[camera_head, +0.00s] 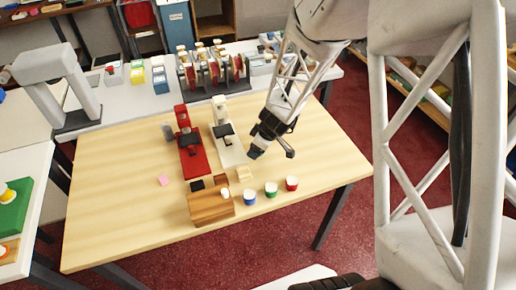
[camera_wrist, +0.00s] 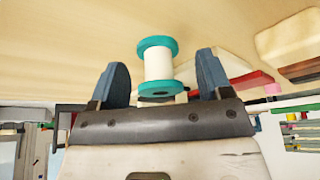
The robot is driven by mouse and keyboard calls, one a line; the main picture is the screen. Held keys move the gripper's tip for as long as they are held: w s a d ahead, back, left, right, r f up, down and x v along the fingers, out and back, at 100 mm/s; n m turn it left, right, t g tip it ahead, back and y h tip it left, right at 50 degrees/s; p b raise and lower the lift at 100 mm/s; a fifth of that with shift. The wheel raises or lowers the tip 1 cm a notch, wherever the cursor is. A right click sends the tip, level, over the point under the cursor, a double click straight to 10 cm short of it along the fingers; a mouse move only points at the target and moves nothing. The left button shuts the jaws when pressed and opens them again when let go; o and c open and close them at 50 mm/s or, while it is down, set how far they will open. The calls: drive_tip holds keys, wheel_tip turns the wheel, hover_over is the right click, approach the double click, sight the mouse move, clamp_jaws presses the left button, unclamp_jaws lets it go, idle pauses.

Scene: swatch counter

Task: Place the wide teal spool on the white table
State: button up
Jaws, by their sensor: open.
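The teal spool (camera_wrist: 157,64), with teal end discs and a white middle, stands out in the wrist view. It lies between the two blue fingers of my gripper (camera_wrist: 162,72), with a gap on each side. My gripper (camera_head: 264,147) is open above the right part of the wooden table (camera_head: 120,205) in the head view, right of the white machine. I cannot make out the spool in the head view; my gripper may hide it. A white table (camera_head: 130,108) stands behind the wooden one, and another white surface (camera_head: 41,200) is at the left edge.
A red machine (camera_head: 190,150) and a white machine (camera_head: 228,148) stand mid-table. The wooden table's left side is mostly clear.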

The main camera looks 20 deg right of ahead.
drive_tip(key=shift+c, duration=0.2)
drive_tip(key=c, duration=1)
drive_tip(key=shift+c, duration=0.2)
drive_tip(key=shift+r, duration=0.8)
wheel_tip(320, 180, up, 2)
drive_tip(key=shift+r, duration=0.1)
drive_tip(key=s, duration=0.5)
drive_tip(key=s+a, duration=0.1)
drive_tip(key=s, duration=0.4)
drive_tip(key=s+r, duration=0.1)
drive_tip(key=s, duration=0.5)
drive_tip(key=shift+a+r, duration=0.1)
drive_tip(key=shift+a, duration=0.1)
drive_tip(key=shift+w, duration=0.1)
